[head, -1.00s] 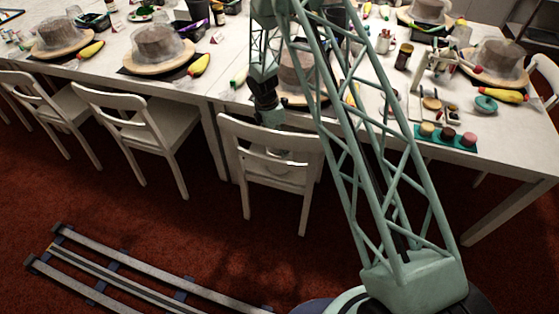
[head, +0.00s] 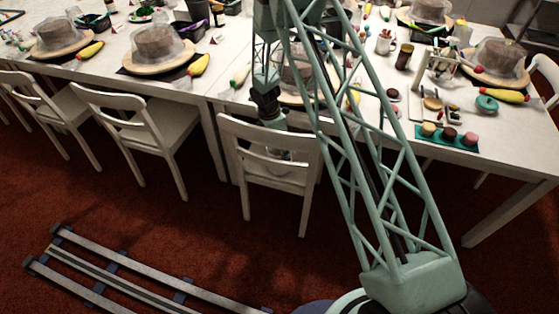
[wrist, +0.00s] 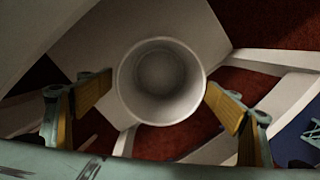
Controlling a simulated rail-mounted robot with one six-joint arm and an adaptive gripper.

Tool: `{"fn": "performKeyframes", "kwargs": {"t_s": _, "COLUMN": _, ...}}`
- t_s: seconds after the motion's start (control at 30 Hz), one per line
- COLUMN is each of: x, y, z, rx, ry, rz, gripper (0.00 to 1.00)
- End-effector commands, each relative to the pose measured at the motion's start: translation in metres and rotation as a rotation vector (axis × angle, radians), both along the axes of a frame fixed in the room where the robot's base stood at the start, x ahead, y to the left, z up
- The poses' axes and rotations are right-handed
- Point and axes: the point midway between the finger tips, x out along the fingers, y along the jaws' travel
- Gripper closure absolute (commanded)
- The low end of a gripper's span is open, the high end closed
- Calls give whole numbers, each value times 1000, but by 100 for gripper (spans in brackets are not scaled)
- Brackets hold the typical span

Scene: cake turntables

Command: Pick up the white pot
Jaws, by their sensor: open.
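The white pot (wrist: 161,80) shows in the wrist view as a round, open-topped vessel seen from above, with its mouth facing the camera and its inside looking empty. It stands over a pale surface that looks like a chair seat. My gripper (wrist: 160,94) is open, with one yellow-padded finger to the left of the pot and one to the right. A gap shows on the left; whether the right finger touches the rim I cannot tell. In the head view my gripper (head: 276,135) is low at the middle chair, partly hidden by its backrest.
The middle white chair (head: 270,180) stands close against the long white table (head: 505,160). Its backrest and the table edge are near my gripper. Red carpet lies below.

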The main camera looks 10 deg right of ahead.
Motion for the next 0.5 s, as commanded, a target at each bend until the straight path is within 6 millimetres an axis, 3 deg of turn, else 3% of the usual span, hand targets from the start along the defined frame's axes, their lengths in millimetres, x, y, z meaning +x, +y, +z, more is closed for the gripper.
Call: {"fn": "performKeyframes", "kwargs": {"t_s": 0.5, "x": 1, "y": -7, "z": -46, "rx": 0, "ry": 1, "rz": -1, "gripper": 16}}
